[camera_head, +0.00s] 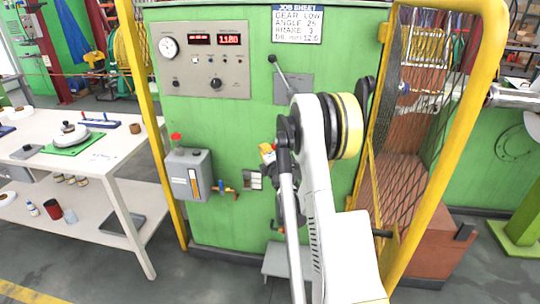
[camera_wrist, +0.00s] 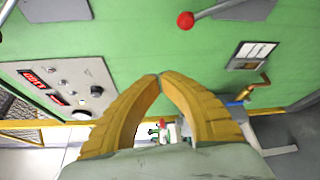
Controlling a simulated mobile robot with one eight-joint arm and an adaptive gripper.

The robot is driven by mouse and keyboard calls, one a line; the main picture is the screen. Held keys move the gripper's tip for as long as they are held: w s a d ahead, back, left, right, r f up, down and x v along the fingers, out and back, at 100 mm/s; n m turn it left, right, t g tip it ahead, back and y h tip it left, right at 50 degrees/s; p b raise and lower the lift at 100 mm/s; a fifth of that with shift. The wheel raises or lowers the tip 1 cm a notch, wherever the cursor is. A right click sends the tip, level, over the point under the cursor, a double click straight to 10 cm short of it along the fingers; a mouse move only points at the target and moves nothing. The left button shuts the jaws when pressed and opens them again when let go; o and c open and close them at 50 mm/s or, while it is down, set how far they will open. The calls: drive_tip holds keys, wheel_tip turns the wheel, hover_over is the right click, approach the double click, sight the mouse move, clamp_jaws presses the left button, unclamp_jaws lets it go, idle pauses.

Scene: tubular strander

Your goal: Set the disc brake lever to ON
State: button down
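A lever with a red knob (camera_wrist: 186,20) shows at the top of the wrist view, its rod running right to a grey plate cut off by the frame edge. No ON or OFF marking can be read. Another lever with a black knob (camera_head: 272,59) rises up-left from a grey plate below the job sheet in the head view. I cannot confirm from labels which is the disc brake lever. My gripper (camera_wrist: 160,76) has yellow fingers with tips together, nothing visible between them, apart from the red knob. In the head view my arm hides part of the machine front.
The green cabinet carries a gauge panel (camera_head: 202,60), a job sheet (camera_head: 298,24) and a grey box (camera_head: 189,175). A small valve (camera_head: 229,191) sits beside the box. Yellow guard posts (camera_head: 150,110) flank the front. A white table (camera_head: 90,148) stands left.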

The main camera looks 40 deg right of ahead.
wheel_tip(320, 180, down, 10)
drive_tip(key=s+d+n+g, duration=0.1)
drive_tip(key=d+n, duration=0.1)
drive_tip(key=d, duration=0.1)
drive_tip(key=shift+s+r+y, duration=0.25)
drive_tip(key=shift+s+y, duration=0.05)
drive_tip(key=shift+y, duration=0.1)
drive_tip(key=w+d+b, duration=0.4)
drive_tip(key=w+d, duration=0.2)
drive_tip(key=w, duration=0.1)
drive_tip(key=shift+d+f, duration=0.15)
drive_tip(key=shift+f, duration=0.05)
drive_tip(key=shift+s+d, duration=0.1)
drive_tip(key=shift+d, duration=0.05)
